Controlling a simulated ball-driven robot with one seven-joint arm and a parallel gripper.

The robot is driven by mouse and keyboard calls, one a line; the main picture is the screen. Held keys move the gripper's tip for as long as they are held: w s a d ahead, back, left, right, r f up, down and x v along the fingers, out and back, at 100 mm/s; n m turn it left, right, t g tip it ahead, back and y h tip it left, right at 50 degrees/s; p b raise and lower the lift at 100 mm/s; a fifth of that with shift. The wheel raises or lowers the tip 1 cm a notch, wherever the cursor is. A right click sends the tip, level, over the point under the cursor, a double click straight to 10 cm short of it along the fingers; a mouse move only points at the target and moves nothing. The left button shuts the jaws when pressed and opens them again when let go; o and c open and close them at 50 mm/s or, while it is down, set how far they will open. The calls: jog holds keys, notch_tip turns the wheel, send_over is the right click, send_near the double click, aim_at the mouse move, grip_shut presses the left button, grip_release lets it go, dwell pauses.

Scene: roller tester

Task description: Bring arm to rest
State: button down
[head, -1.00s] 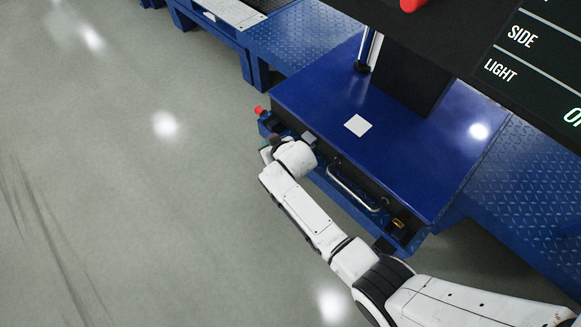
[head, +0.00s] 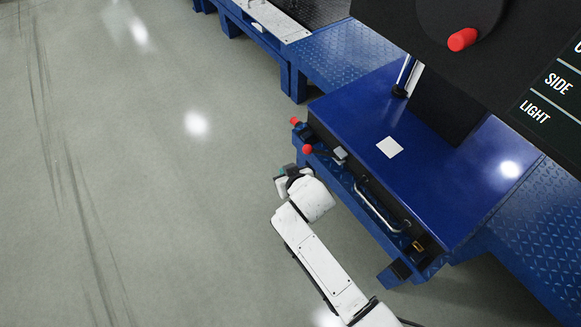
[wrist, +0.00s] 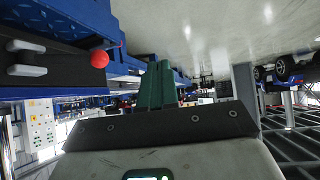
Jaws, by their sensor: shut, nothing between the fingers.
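My white arm (head: 322,268) reaches up from the bottom of the head view, to the left of the blue cabinet's front. My gripper (wrist: 157,72) shows in the wrist view as two green fingers pressed together with nothing between them. In the head view only a small dark and green part of it (head: 284,178) shows past the white wrist, over the floor near the cabinet's left front corner. The gripper looks apart from the cabinet.
The blue cabinet (head: 440,165) has a front handle (head: 380,208), red knobs (head: 307,149) and a white square on top. A dark screen (head: 470,70) overhangs it. Grey floor (head: 130,200) is open on the left. The wrist view shows a red knob (wrist: 99,59) near the fingers.

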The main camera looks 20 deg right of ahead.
jog(key=shift+s+a+r, duration=0.2)
jog(key=shift+s+r, duration=0.1)
dwell(0.4)
jog(key=s+d+m+g+h, duration=0.1)
jog(key=s+d+g, duration=0.1)
jog(key=s+d, duration=0.5)
jog(key=s+d+g+h, duration=0.1)
jog(key=s+d+g, duration=0.3)
jog(key=s, duration=0.6)
jog(key=s+d+r+g, duration=0.1)
jog(key=s+d+r, duration=0.15)
jog(key=s, duration=0.55)
jog(key=s+d+r+g, duration=0.2)
jog(key=s+r, duration=0.1)
jog(key=s, duration=0.6)
notch_tip(320, 180, up, 15)
jog(key=p, duration=1.5)
jog(key=shift+w+d+m+y, duration=0.15)
jog(key=shift+d+m+y, duration=0.05)
jog(key=shift+m+y, duration=0.1)
jog(key=shift+w+a, duration=0.1)
